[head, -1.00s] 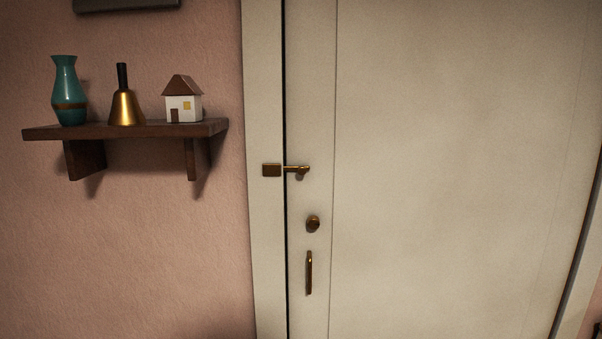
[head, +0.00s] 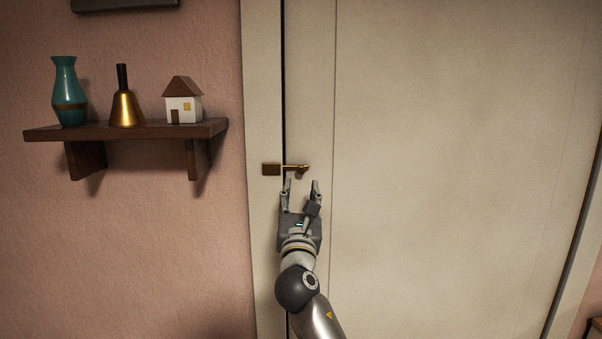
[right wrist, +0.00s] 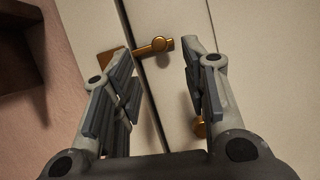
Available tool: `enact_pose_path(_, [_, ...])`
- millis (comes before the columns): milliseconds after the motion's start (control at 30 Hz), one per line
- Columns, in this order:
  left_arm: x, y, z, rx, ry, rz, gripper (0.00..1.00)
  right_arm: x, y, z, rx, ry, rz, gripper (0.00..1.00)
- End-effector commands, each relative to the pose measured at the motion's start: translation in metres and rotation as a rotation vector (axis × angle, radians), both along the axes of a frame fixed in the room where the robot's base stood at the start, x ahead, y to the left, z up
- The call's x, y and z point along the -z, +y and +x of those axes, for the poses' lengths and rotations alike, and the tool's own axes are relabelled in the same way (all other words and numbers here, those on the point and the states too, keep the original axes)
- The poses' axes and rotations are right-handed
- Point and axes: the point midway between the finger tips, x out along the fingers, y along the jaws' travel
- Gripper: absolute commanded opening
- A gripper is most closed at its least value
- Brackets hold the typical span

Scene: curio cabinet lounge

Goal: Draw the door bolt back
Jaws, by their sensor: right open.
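The brass door bolt (head: 295,168) lies level on the cream door, its bar spanning the dark gap to a brass keeper plate (head: 271,169) on the frame. In the right wrist view the bolt (right wrist: 155,46) shows beyond the fingertips, with its round knob, and the keeper plate (right wrist: 110,60) is partly behind the left finger. My right gripper (head: 301,183) is open and empty just below the bolt, fingers pointing up at it; it also shows in the right wrist view (right wrist: 160,50). I see no contact with the bolt. My left gripper is not in view.
The cream door (head: 450,170) fills the right side. A round brass fitting (right wrist: 199,127) shows behind the right finger in the right wrist view. Left of the frame, a dark wooden shelf (head: 140,130) holds a teal vase (head: 68,92), a brass bell (head: 126,106) and a small house (head: 183,103).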

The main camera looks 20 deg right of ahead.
Motion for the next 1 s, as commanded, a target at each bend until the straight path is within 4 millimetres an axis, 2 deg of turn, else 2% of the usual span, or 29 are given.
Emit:
enact_pose_path(200, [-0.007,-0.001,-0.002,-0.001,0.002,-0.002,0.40,-0.017,-0.011,0.036,-0.001,0.000,0.002,0.41])
enact_pose_path(400, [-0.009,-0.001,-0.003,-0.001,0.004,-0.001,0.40,-0.025,-0.019,0.057,0.000,0.001,0.001,0.41])
enact_pose_path(600, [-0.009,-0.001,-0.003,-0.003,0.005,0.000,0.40,-0.028,-0.022,0.066,-0.001,0.001,0.003,0.41])
enact_pose_path(867, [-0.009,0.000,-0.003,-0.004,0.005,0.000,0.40,-0.028,-0.022,0.067,-0.002,0.001,0.003,0.41])
enact_pose_path(900, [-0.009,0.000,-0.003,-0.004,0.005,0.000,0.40,-0.028,-0.022,0.067,-0.002,0.001,0.003,0.40])
enact_pose_path(1000, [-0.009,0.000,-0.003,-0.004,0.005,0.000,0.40,-0.028,-0.022,0.067,-0.002,0.001,0.003,0.27])
